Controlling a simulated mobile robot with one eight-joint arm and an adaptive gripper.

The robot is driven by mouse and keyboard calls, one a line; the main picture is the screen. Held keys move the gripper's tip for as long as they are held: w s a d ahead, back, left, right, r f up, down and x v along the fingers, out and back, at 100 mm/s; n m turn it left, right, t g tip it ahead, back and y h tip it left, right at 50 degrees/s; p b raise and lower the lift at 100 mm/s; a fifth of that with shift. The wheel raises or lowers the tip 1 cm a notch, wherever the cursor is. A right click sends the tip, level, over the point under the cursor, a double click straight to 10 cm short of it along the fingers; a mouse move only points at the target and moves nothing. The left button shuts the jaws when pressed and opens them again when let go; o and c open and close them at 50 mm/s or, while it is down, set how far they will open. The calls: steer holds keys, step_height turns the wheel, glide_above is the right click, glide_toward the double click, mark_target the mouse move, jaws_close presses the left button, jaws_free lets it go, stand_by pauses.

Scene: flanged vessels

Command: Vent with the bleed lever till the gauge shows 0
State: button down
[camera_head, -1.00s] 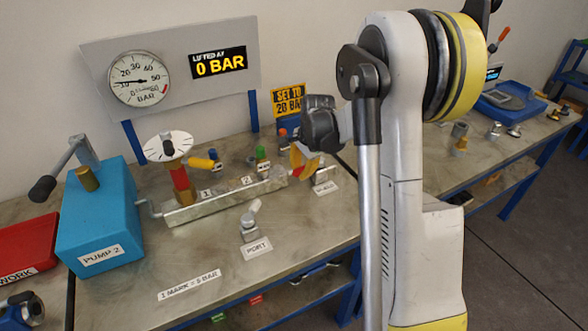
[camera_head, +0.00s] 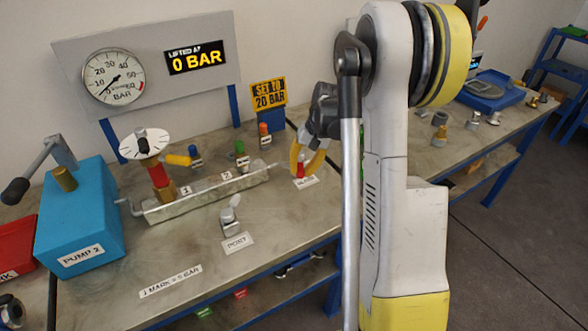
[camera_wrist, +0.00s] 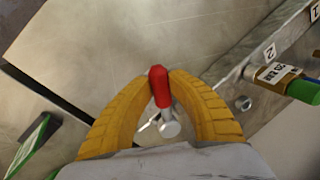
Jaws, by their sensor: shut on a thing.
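The bleed lever is a small red handle (camera_head: 300,171) at the right end of the steel manifold (camera_head: 208,190). My gripper (camera_head: 304,160) has its yellow fingers closed around it. In the wrist view the red handle (camera_wrist: 159,86) lies between the two fingers (camera_wrist: 165,78), with a round metal end below it. The pressure gauge (camera_head: 113,77) is on the grey panel at the upper left. Its dark needle points to the lower left, at about the 0 end of the scale. The label under the lever is partly covered.
The blue pump 2 (camera_head: 78,222) stands at the left with its lever. A white dial valve (camera_head: 145,144), a green-capped valve (camera_head: 240,149) and a port fitting (camera_head: 230,218) are nearby. A display (camera_head: 198,57) reads "lifted at 0 bar". The front bench top is mostly clear.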

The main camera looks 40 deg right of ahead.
steer(key=d+n, duration=0.1)
steer(key=s+d+n, duration=0.1)
steer(key=n, duration=0.1)
steer(key=shift+g, duration=0.4)
steer(key=shift+s+d+n+g+y, duration=0.15)
steer(key=shift+d+n, duration=0.3)
steer(key=shift+n, duration=0.25)
steer(key=shift+d+n+g+y, duration=0.15)
steer(key=shift+d+n, duration=0.25)
steer(key=shift+n, duration=0.3)
steer(key=c, duration=1.2)
jaws_free()
steer(key=shift+d, duration=0.1)
steer(key=shift+c, duration=0.2)
steer(key=v, duration=1.2)
